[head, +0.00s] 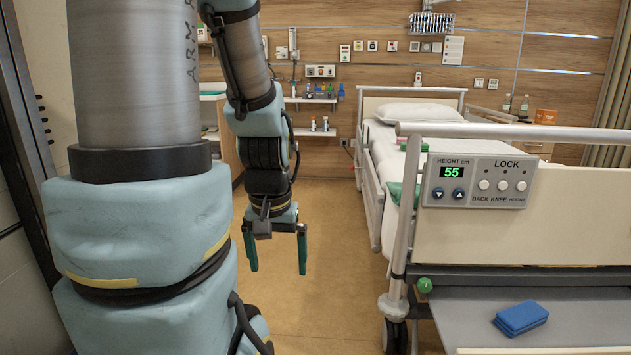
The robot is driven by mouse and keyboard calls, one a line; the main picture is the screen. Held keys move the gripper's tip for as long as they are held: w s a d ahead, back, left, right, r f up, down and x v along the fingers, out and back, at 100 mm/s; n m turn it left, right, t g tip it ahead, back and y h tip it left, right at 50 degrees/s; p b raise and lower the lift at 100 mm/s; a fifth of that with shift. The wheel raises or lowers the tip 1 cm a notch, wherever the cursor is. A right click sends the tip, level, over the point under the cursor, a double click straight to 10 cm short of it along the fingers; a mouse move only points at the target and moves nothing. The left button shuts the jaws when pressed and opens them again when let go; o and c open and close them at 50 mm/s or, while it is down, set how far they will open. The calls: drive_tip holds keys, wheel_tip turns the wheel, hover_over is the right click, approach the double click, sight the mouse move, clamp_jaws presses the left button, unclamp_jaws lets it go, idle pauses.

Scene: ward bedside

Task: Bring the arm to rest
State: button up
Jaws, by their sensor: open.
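My arm fills the left of the head view. Its forearm hangs down behind the big upper links. My gripper (277,256) points down at the end of it, over the open floor and left of the bed. Its two green-tipped fingers are apart and nothing is between them. The gripper touches nothing that I can see.
The hospital bed (520,221) stands on the right, its control panel (479,182) reading 55. A blue folded cloth or pad (521,318) lies on the grey shelf (462,315) at its foot. Wall shelves (309,133) hold small bottles behind. The floor (335,290) between is clear.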

wheel_tip(320, 180, up, 20)
drive_tip(key=p, duration=1.9)
drive_tip(key=shift+w+d, duration=0.15)
drive_tip(key=shift+w, duration=0.05)
